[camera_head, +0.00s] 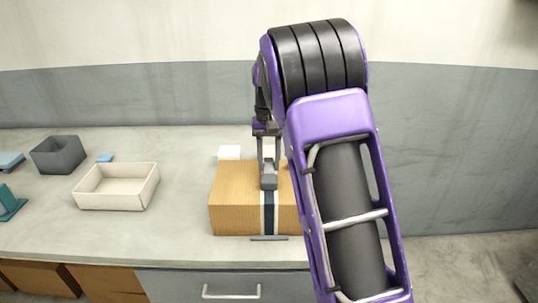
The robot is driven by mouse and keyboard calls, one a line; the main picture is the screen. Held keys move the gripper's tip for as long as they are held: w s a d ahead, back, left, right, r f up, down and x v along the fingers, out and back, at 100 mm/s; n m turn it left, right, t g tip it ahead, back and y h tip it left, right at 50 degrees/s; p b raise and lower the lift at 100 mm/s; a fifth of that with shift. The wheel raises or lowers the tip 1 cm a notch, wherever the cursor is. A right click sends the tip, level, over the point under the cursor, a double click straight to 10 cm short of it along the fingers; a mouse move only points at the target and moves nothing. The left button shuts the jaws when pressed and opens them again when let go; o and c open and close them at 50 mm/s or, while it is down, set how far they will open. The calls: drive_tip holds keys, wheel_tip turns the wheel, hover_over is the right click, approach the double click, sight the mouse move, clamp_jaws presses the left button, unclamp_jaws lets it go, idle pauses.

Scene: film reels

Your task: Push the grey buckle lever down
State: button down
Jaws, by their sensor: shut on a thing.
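A tan wood-grain box (233,207) sits on the counter near the middle of the view. A dark blue strap with pale edges (268,213) runs over its top and down its front. The grey buckle lever (269,183) is on the strap at the top of the box. My gripper (268,174) points down from above, with its fingertips at the lever, and is shut on it. The fingers cover part of the lever, so its exact tilt is hard to tell. My purple arm hides the right side of the box.
A thin dark bar (269,238) lies in front of the box. A white block (229,152) stands behind it. A cream tray (113,202), a dark grey bin (58,155) and teal and blue pieces are at left. Counter between tray and box is clear.

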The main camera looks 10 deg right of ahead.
drive_tip(key=shift+w+r+g+p, duration=0.2)
drive_tip(key=shift+g+p, duration=0.3)
drive_tip(key=shift+p, duration=0.55)
drive_tip(key=shift+f+g, duration=0.45)
drive_tip(key=shift+g, duration=0.15)
drive_tip(key=shift+c, duration=2.4)
unclamp_jaws()
drive_tip(key=v, duration=1.2)
drive_tip(key=shift+d, duration=0.25)
